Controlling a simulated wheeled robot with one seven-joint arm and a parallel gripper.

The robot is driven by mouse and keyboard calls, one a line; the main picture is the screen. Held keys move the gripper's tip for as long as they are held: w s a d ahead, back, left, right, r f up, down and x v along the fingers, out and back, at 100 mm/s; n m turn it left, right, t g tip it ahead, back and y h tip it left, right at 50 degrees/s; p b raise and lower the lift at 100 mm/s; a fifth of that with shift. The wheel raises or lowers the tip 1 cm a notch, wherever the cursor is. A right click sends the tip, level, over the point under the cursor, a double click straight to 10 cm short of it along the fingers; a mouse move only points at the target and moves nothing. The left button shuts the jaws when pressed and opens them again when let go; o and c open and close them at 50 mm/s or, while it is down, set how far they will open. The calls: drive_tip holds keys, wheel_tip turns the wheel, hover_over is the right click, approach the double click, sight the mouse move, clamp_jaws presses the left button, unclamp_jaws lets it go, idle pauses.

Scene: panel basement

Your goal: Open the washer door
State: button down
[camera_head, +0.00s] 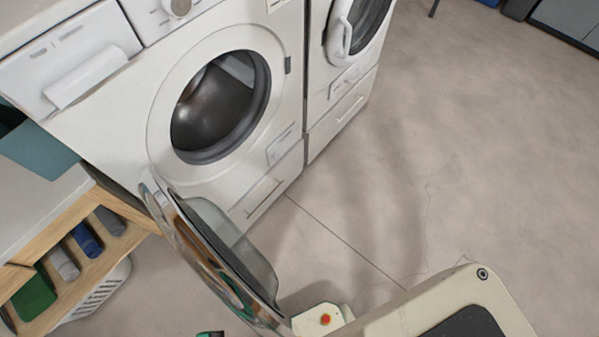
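The washer (105,135) is a white front-loader at the upper left. Its round opening (215,105) shows the grey drum inside. The washer door (215,255), with a pale rim and dark glass bowl, stands swung wide open toward me, joined at the left side of the opening. Its lower end reaches the bottom of the picture. My cream arm (430,315) comes in at the bottom right, close beside the door's lower end. My gripper's fingers do not show, so contact with the door cannot be told.
A second white machine (340,85) stands to the right. A wooden shelf (95,270) with bottles and a white basket (95,300) is at the lower left, near the door. A small dark and green piece (210,334) shows at the bottom edge. The floor (450,150) at right is clear.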

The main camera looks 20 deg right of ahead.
idle(0.3)
drive_tip(key=c, duration=2)
unclamp_jaws()
drive_tip(key=shift+a, duration=0.15)
drive_tip(key=v, duration=1)
drive_tip(key=shift+a, duration=0.3)
